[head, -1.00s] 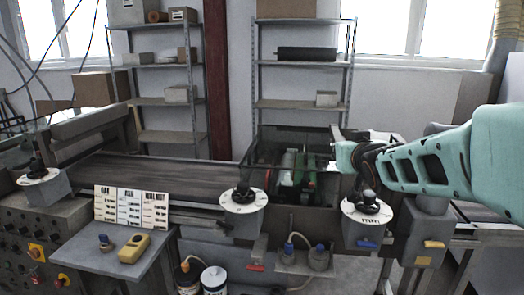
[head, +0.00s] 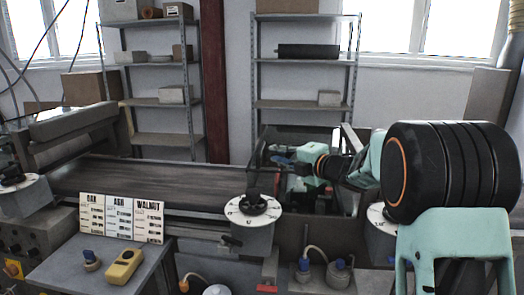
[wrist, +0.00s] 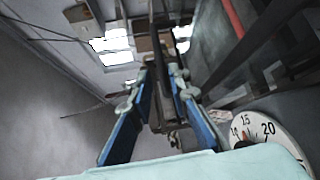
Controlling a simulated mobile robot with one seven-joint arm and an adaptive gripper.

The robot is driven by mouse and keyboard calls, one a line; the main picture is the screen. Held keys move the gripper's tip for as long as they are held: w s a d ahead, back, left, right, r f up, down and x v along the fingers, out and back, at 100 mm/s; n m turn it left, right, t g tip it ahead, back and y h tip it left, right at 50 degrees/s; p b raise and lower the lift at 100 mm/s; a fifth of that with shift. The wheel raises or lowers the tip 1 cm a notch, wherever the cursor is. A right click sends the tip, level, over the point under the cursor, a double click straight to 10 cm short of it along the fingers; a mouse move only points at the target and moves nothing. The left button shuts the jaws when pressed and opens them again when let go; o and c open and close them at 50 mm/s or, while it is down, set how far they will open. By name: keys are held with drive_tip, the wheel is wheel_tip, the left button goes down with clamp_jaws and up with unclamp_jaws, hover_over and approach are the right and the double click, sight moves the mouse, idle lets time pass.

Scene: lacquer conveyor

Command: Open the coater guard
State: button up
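The coater guard (head: 262,147) appears as a dark-framed, see-through enclosure over the coater, right of the belt in the head view. I cannot tell how far it is raised. Green and red coater parts (head: 318,187) show inside, partly hidden by my arm. My gripper (head: 275,155) is at the guard's upper area, pointing left, with its blue fingers apart. In the wrist view, my gripper (wrist: 160,72) shows a gap between the fingers, with a dark bar seen along it. I cannot tell whether the fingers touch the guard.
The dark conveyor belt (head: 150,178) runs left of the coater. Dial posts stand in front, one with a white dial (head: 252,207). A side table (head: 60,268) holds a yellow device (head: 124,266) and sign cards (head: 121,218). Shelves (head: 305,105) stand behind.

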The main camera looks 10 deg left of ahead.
sight(261, 147)
drive_tip(key=p+x, duration=0.1)
drive_tip(key=x, duration=0.8)
drive_tip(key=shift+w+f, duration=0.1)
drive_tip(key=shift+w, duration=0.05)
clamp_jaws()
